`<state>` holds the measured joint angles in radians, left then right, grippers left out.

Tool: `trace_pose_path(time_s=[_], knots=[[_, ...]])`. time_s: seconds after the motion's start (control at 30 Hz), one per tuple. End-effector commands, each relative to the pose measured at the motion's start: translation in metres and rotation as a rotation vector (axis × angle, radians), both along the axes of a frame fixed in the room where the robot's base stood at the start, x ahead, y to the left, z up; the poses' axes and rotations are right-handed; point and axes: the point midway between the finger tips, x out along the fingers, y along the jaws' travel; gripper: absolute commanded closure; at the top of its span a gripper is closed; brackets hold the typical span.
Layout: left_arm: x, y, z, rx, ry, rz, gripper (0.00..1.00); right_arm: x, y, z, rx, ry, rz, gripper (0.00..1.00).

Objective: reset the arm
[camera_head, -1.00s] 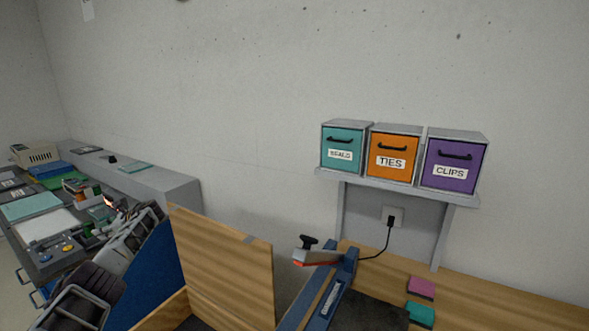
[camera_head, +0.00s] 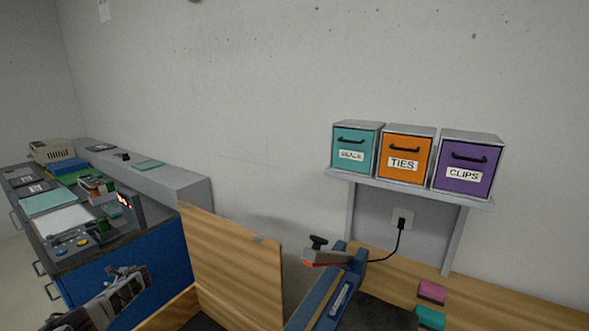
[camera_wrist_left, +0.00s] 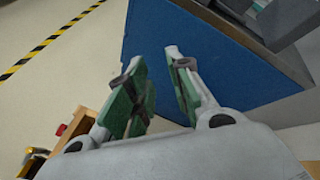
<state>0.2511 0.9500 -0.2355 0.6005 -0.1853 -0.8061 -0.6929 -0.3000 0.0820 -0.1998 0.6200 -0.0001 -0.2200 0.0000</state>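My left arm comes in from the lower left of the head view. Its gripper (camera_head: 135,277) is in front of the blue side of the desk at the left, below the desk top. In the left wrist view my left gripper (camera_wrist_left: 155,60) has its two green-padded fingers apart with nothing between them. The blue panel (camera_wrist_left: 215,70) is beyond the fingers. My right arm and gripper do not show.
The grey desk top (camera_head: 75,245) at the left holds several small items. An upright wooden panel (camera_head: 230,265) stands right of my left gripper. A blue clamp-like device (camera_head: 335,285) stands at the wooden bench (camera_head: 480,300). Teal, orange and purple boxes (camera_head: 405,155) sit on a wall shelf.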

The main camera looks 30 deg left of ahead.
Motion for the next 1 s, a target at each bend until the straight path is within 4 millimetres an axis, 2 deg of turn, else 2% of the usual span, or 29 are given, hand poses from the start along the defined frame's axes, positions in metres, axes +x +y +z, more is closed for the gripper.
trace_pose_path(time_s=[0.1,0.5,0.8,1.0], knots=[[-0.018,-0.002,-0.025,-0.025,-0.049,-0.011,0.79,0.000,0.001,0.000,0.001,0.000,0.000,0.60],[-0.082,-0.015,-0.096,-0.133,-0.228,-0.021,0.79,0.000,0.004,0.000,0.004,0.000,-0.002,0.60],[-0.136,-0.028,-0.137,-0.232,-0.358,0.004,0.79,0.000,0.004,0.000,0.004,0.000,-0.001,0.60],[-0.162,-0.034,-0.152,-0.283,-0.417,0.025,0.79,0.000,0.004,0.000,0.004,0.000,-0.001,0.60]])
